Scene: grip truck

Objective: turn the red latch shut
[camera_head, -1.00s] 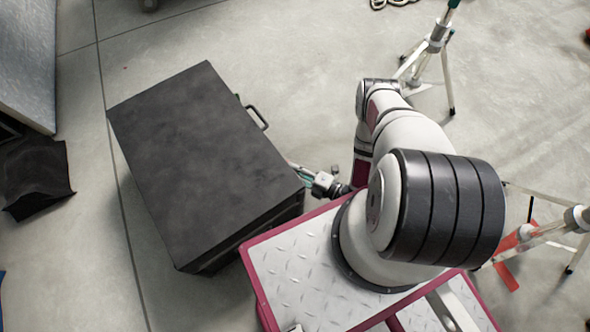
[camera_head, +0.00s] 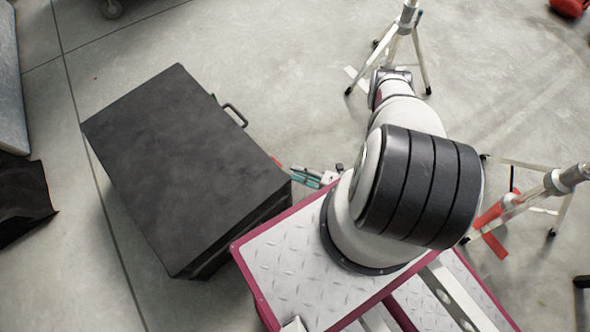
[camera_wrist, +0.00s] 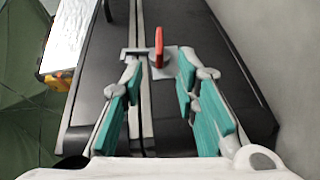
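The red latch (camera_wrist: 158,47) stands upright from a metal plate (camera_wrist: 150,56) on the side of the black case (camera_wrist: 88,95) in the wrist view. My gripper (camera_wrist: 159,66) has teal-padded fingers spread apart, with the latch between and slightly beyond the fingertips. I cannot tell whether either finger touches it. In the head view the black case (camera_head: 185,165) lies on the floor, and my gripper (camera_head: 308,178) is beside its right side. A small red spot (camera_head: 278,162), likely the latch, shows at the case's edge; my arm hides part of the gripper.
A black handle (camera_head: 236,115) sticks out from the case's upper right side. Tripod stands (camera_head: 400,45) and (camera_head: 530,200) are on the right. A dark cloth-like thing (camera_head: 22,200) lies at the left.

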